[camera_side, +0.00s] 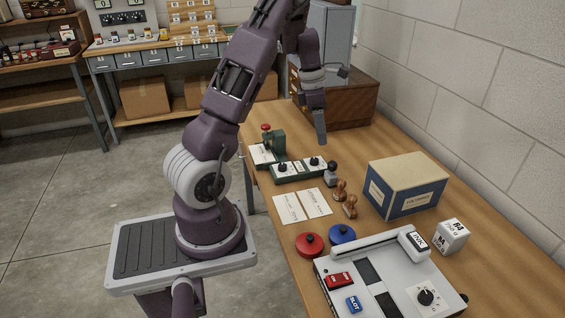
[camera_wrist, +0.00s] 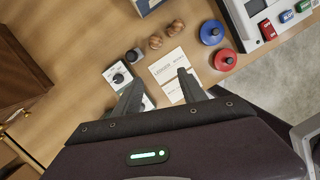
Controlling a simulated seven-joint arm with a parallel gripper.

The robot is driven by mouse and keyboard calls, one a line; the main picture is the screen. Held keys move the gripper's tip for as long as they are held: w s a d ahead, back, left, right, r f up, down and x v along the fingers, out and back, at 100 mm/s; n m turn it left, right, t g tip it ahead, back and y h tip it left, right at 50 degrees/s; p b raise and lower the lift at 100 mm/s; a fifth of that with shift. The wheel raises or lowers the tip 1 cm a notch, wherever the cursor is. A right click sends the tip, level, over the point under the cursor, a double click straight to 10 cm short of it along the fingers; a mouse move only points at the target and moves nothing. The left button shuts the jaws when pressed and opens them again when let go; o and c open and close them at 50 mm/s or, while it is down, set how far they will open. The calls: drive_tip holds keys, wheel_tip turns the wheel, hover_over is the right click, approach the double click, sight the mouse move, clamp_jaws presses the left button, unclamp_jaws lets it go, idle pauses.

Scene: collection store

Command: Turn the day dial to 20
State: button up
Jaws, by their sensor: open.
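A low green box (camera_side: 298,171) with a white top plate carries two black dials, a left dial (camera_side: 282,167) and a right dial (camera_side: 314,161). Their markings are too small to read, so I cannot tell which is the day dial or where it points. In the wrist view one dial (camera_wrist: 118,78) shows beside the left finger; that finger hides much of the box. My gripper (camera_side: 321,138) is open and empty, pointing down above and behind the box, apart from it. In the wrist view its two fingers (camera_wrist: 158,80) are spread, with paper cards between them.
A dark-knobbed stamp (camera_side: 331,172) stands close to the box's right end, with wooden stamps (camera_side: 349,206) nearby. A green press (camera_side: 273,143) is at its left. Paper cards (camera_side: 303,205) lie in front. A cardboard box (camera_side: 405,185) and a grey machine (camera_side: 340,268) with another knob (camera_side: 426,297) stand right.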

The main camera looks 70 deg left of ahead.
sight(282, 165)
drive_tip(key=s+a+f+n, duration=0.2)
drive_tip(key=a+f+n, duration=0.1)
drive_tip(key=a, duration=0.1)
drive_tip(key=s+a+f+n+g+y, duration=0.1)
drive_tip(key=s+a+f+n, duration=0.1)
drive_tip(key=a+f, duration=0.2)
drive_tip(key=s+a+f+n+g, duration=0.1)
drive_tip(key=s+a+f+n, duration=0.2)
drive_tip(key=a+f, duration=0.1)
drive_tip(key=shift+s+a+f+n, duration=0.1)
drive_tip(key=shift+a+f+n, duration=0.2)
drive_tip(key=shift+a, duration=0.1)
wheel_tip(282, 165, down, 6)
drive_tip(key=shift+r, duration=0.15)
drive_tip(key=shift+d+f, duration=0.1)
drive_tip(key=shift+f, duration=0.4)
clamp_jaws()
